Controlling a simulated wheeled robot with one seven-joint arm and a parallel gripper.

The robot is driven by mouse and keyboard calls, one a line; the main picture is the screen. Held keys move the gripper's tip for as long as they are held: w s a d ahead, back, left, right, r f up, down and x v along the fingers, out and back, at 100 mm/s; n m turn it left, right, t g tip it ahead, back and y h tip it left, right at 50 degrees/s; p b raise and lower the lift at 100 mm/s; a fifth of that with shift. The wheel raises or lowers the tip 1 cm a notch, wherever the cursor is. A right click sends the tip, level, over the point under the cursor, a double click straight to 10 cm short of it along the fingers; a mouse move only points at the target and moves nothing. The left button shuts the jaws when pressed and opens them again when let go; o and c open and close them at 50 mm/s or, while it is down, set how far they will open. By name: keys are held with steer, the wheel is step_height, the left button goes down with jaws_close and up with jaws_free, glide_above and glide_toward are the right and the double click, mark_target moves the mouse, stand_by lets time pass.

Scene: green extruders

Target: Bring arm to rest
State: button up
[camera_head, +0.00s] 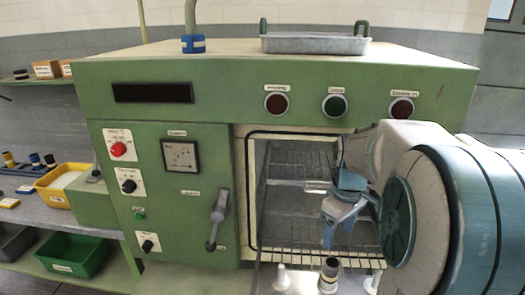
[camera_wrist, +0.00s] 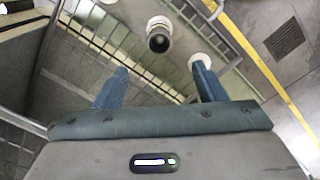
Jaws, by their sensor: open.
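My gripper (camera_head: 336,232) is in front of the open chamber of the green machine (camera_head: 95,95), with its blue fingers pointing down. In the wrist view my gripper (camera_wrist: 158,78) shows two blue fingers spread apart with nothing between them. Below the fingertips a dark-topped cylindrical part (camera_head: 329,273) stands at the chamber's front; it also shows in the wrist view (camera_wrist: 159,36), beyond the fingers and apart from them. My arm covers the right side of the chamber opening.
Wire racks (camera_head: 290,244) fill the chamber. White pegs (camera_head: 282,277) stand along its front. A metal tray (camera_head: 315,44) lies on the machine's top. A lever handle (camera_head: 217,218) sticks out left of the opening. Yellow (camera_head: 60,184) and green (camera_head: 76,256) bins stand at left.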

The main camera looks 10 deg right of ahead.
steer(key=s+a+m+t, duration=0.3)
steer(key=s+a+m, duration=0.2)
steer(key=s+a, duration=0.7)
steer(key=shift+s+f+m, duration=0.25)
steer(key=shift+f+m, duration=0.15)
stand_by(0.7)
